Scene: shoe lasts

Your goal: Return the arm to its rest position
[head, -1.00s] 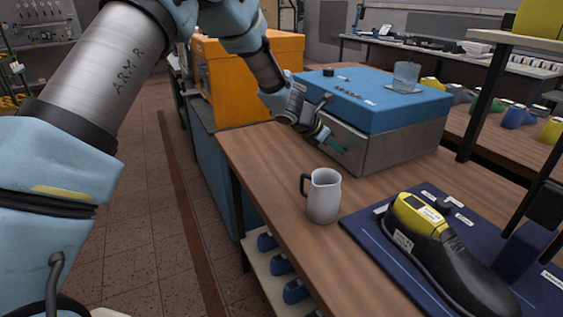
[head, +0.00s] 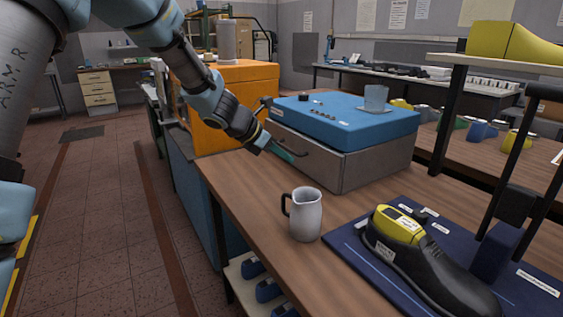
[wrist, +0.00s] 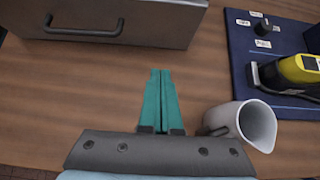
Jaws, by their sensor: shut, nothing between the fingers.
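My gripper (head: 283,154) has teal fingers and is shut with nothing between them. In the head view it hangs over the wooden bench, in front of the grey drawer under the blue-topped box. In the wrist view my gripper (wrist: 160,100) points over bare wood, with its fingertips apart from the drawer front (wrist: 110,20). My arm (head: 185,60) reaches in from the upper left of the head view.
A white jug (head: 306,214) stands on the bench (head: 235,190), and shows at right in the wrist view (wrist: 245,125). A black shoe with a yellow last (head: 430,255) lies on a blue mat (head: 345,240).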

